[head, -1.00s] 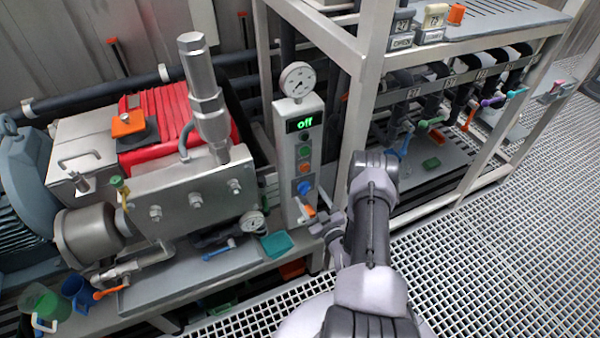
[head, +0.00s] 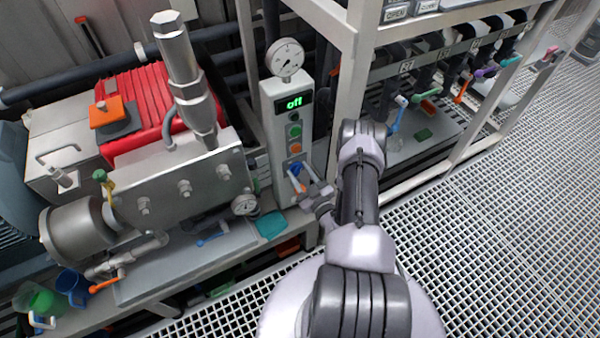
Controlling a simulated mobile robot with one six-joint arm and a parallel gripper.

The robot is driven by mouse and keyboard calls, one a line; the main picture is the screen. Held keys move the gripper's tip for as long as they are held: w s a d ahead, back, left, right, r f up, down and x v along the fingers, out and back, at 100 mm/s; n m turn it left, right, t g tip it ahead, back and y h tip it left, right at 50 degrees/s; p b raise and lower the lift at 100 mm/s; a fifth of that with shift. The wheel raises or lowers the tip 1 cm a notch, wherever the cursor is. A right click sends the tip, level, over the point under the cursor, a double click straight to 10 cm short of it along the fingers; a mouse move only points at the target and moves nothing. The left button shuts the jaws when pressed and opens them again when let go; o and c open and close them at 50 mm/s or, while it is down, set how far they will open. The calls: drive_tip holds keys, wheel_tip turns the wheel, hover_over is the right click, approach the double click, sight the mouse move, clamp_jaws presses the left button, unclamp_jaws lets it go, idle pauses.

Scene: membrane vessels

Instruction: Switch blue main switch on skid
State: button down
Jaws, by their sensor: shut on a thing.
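The blue main switch (head: 295,168) is on the front of the grey control column (head: 266,110), low down under the round buttons. The display (head: 294,102) above reads "off" in green. My gripper (head: 300,178) is at the switch, its fingers closed around it. The fingers hide part of the switch, so its exact angle is hard to read. An orange patch shows at the fingers, just below the blue.
A green button and an orange button (head: 295,149) sit just above my gripper. A pressure gauge (head: 285,57) tops the column. A rack post (head: 344,95) stands close on the right. The grating floor (head: 480,220) at right is clear.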

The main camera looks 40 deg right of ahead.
drive_tip(key=shift+r+n, duration=0.1)
drive_tip(key=shift+n, duration=0.3)
drive_tip(key=n+p, duration=0.3)
drive_tip(key=n, duration=0.1)
drive_tip(key=shift+w+n, duration=0.1)
drive_tip(key=shift+n, duration=0.3)
drive_tip(key=n+p, duration=0.3)
drive_tip(key=n, duration=0.3)
drive_tip(key=shift+n, duration=0.4)
drive_tip(key=c, duration=0.8)
unclamp_jaws()
drive_tip(key=shift+c, duration=0.2)
drive_tip(key=shift+f, duration=0.25)
